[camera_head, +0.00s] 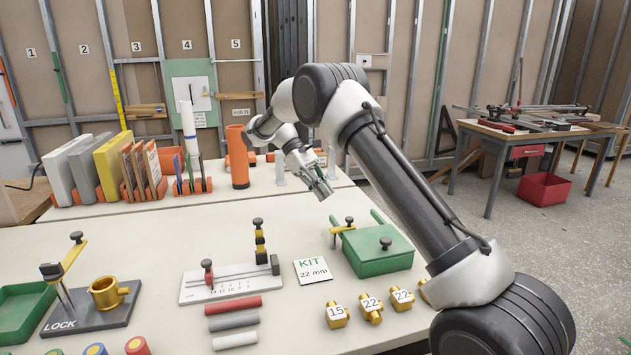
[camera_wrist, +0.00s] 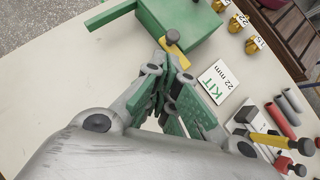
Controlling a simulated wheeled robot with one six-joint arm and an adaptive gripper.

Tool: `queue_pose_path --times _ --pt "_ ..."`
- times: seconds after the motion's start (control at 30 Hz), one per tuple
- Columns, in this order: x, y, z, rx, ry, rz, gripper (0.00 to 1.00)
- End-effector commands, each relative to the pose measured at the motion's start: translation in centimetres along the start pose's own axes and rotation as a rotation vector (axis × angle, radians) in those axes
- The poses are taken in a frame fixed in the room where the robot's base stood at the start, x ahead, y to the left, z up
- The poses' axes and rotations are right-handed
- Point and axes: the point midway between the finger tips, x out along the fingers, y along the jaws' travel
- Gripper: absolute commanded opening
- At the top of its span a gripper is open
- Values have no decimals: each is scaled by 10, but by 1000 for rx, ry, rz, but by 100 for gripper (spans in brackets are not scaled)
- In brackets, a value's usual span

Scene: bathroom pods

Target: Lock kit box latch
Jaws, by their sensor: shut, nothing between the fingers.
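The green kit box (camera_head: 378,252) stands on the near table, its lid down, with a dark knob on top; it also shows at the top of the wrist view (camera_wrist: 195,30). A yellow latch bar (camera_head: 343,228) with a black knob sits at the box's left side, and it shows beside the box edge in the wrist view (camera_wrist: 177,50). I cannot tell whether the latch is engaged. My gripper (camera_head: 322,190) is shut and empty, above and behind the latch, apart from it. Its green fingers show in the wrist view (camera_wrist: 183,95).
A KIT 22 mm card (camera_head: 312,269) lies left of the box. Numbered brass fittings (camera_head: 371,309) stand in front. A ruler fixture (camera_head: 231,281), coloured rods (camera_head: 233,306) and a LOCK stand (camera_head: 92,312) are farther left. An orange cylinder (camera_head: 238,157) stands behind my gripper.

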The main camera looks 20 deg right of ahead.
Motion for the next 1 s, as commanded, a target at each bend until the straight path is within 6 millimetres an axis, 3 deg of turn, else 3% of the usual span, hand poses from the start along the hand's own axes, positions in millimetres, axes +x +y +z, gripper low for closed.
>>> queue_pose_path --times 0.2,0.47,0.73,0.87,1.0 --pt "-36 0 -1 0 1 1 0" --pt "-47 0 0 0 0 0 0" --pt "-47 0 0 7 0 0 0" --pt "-46 4 -18 47 69 17 0" --pt "-6 -3 -47 73 106 2 0"
